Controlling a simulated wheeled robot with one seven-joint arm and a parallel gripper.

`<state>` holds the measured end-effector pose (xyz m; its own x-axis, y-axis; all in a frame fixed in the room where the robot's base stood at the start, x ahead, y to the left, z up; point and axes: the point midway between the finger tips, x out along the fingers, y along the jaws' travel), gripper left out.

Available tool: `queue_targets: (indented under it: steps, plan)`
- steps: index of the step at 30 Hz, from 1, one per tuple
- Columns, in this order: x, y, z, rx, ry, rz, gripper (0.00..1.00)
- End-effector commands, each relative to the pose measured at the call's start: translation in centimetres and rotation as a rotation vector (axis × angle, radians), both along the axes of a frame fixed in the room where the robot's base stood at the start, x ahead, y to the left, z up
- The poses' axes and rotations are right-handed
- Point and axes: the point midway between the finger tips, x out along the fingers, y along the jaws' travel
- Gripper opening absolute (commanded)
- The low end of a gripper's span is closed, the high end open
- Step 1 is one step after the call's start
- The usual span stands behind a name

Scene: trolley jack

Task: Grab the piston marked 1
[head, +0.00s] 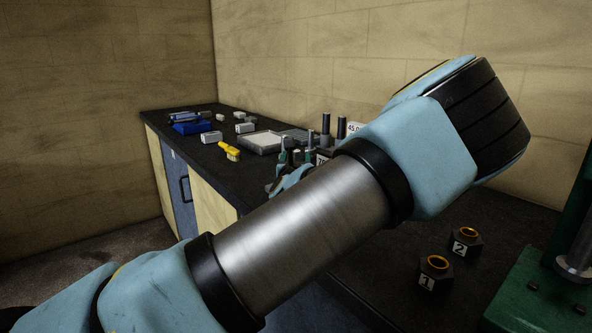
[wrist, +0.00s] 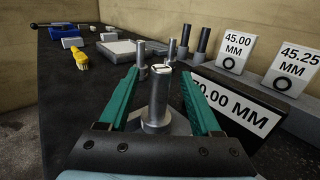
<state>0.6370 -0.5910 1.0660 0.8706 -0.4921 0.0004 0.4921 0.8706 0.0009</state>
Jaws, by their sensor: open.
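In the wrist view, a grey metal piston (wrist: 158,97) stands upright on a wider round base. Its top carries a small white tag whose mark I cannot read clearly. My gripper (wrist: 161,76) is open, with one green finger on each side of this piston. I cannot tell whether either finger touches it. In the head view my gripper (head: 296,150) is small and partly hidden behind my own arm. Two more grey pistons stand behind, one at left (wrist: 141,52) and one at right (wrist: 171,48). Two dark pistons (wrist: 203,40) stand further right.
Size cards reading 45.00 MM (wrist: 237,53) and 45.25 MM (wrist: 293,70) stand at the right, behind a nearer, partly covered card (wrist: 237,105). A yellow brush (head: 229,151) and a grey tray (head: 262,143) lie left. Dark holders marked 1 (head: 435,273) and 2 (head: 466,242) stand near a green frame (head: 545,290).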

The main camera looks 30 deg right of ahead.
Motion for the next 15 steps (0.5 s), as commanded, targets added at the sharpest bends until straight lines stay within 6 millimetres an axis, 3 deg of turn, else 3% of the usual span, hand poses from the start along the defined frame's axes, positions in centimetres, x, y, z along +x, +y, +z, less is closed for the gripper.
queue_targets:
  steps: [3, 11, 15]
  plan:
    - [0.94, -0.55, 0.08, 0.000, 0.001, 0.000, 0.65]
    - [1.09, -0.67, -0.09, 0.000, 0.001, -0.001, 0.65]
    - [1.09, -0.66, -0.08, 0.000, 0.001, 0.000, 0.49]
